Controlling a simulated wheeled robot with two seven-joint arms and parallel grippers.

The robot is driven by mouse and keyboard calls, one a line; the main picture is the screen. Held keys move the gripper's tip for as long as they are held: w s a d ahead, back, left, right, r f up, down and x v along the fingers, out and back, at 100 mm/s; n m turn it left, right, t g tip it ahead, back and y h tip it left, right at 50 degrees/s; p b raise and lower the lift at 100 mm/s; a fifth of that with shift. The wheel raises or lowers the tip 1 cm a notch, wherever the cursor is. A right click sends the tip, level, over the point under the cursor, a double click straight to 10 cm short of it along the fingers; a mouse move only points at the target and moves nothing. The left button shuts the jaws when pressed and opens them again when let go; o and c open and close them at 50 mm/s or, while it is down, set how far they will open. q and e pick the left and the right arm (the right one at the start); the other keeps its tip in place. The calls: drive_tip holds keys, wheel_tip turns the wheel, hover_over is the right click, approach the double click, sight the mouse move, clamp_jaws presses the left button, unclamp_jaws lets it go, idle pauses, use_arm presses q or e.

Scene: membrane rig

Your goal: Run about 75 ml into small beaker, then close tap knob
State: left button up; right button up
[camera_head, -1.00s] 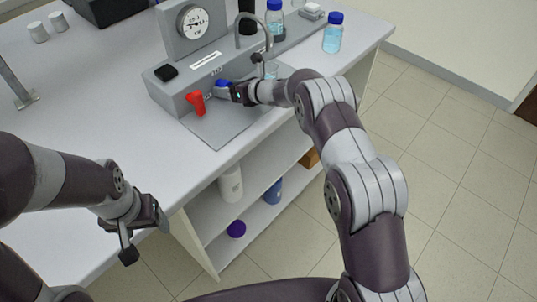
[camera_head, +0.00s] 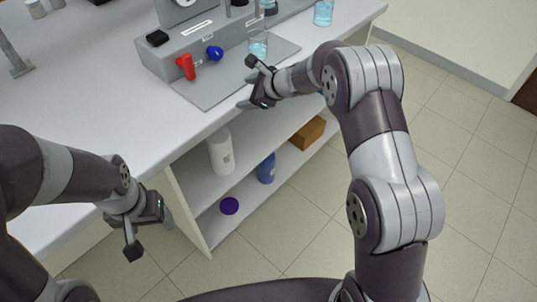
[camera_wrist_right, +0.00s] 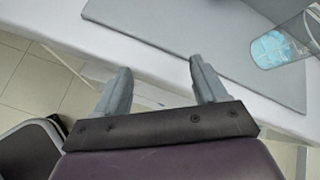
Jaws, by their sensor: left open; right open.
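The small beaker (camera_head: 258,46) stands upright on the grey mat (camera_head: 207,92) in front of the rig, with light blue liquid in it. It also shows at the upper right of the right wrist view (camera_wrist_right: 283,42). The blue tap knob (camera_head: 214,53) is on the front of the grey rig, beside a red handle (camera_head: 186,66). My right gripper (camera_head: 249,84) is open and empty near the bench's front edge, in front of the beaker and apart from it. My left gripper (camera_head: 150,231) is open and empty, low in front of the bench.
The grey rig (camera_head: 155,62) stands behind the mat. A bottle of blue liquid (camera_head: 323,12) stands to its right. Shelves below the bench hold a white container (camera_head: 221,152), a blue container (camera_head: 266,168) and a brown box (camera_head: 307,132). The bench's left part is mostly clear.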

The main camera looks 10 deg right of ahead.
drive_tip(key=s+d+f+n+g+h+b, duration=0.2)
drive_tip(key=s+f+n+b, duration=0.5)
drive_tip(key=s, duration=0.5)
drive_tip(key=shift+s+d+f+n+g, duration=0.25)
drive_tip(key=shift+d+f+n+g, duration=0.2)
drive_tip(key=shift+f+g, duration=0.4)
